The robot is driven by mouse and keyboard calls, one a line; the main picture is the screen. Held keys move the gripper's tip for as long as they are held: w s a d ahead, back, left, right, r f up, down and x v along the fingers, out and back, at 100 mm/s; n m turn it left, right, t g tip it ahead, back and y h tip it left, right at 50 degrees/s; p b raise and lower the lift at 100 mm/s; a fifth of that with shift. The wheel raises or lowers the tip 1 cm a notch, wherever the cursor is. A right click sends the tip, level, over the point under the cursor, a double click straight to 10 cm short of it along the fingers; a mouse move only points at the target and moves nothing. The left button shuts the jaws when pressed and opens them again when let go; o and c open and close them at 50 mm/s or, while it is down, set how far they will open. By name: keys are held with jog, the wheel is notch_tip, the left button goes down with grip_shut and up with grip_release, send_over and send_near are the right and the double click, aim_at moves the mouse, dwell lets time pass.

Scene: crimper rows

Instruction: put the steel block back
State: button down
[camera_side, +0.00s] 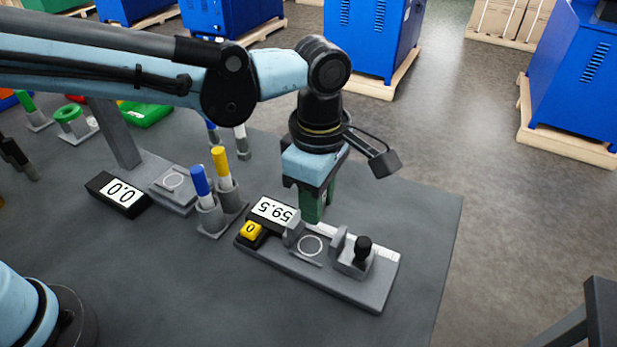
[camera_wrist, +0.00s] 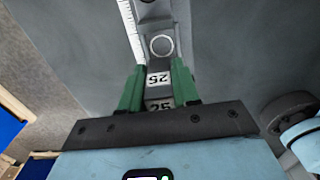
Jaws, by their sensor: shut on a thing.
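My gripper (camera_side: 313,215) points down at the back edge of a grey measuring fixture. Its green fingers, also in the wrist view (camera_wrist: 158,85), are closed around a grey block (camera_wrist: 160,104) marked 25, which I take to be the steel block. In the side view the fingers and fixture hide the block. The fixture (camera_side: 330,285) has two upright jaws, a circle-marked spot between them, a white scale, a black knob (camera_side: 363,246) and a display (camera_side: 272,212) reading 59.5. I cannot tell whether the block touches the fixture.
A yellow button (camera_side: 251,231) marked 0 sits at the fixture's left end. Holders with a blue marker (camera_side: 200,180) and a yellow marker (camera_side: 221,165) stand close on the left. Beyond them are a display (camera_side: 121,193) reading 0.0 and a circle-marked pad (camera_side: 173,181). The front table is clear.

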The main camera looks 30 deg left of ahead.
jog(key=w+a+f, duration=0.2)
jog(key=w, duration=0.3)
jog(key=w+a+f, duration=0.1)
jog(key=w+a, duration=0.1)
jog(key=w, duration=0.3)
jog(key=w+a+f, duration=0.2)
jog(key=w, duration=0.3)
jog(key=shift+w+a+f, duration=0.1)
jog(key=shift+a+f, duration=0.05)
jog(key=shift+f, duration=0.15)
jog(key=shift+w+a+f, duration=0.1)
jog(key=shift+w+f, duration=0.05)
jog(key=shift+f, duration=1.95)
jog(key=shift+f, duration=0.15)
jog(key=c, duration=0.8)
grip_release()
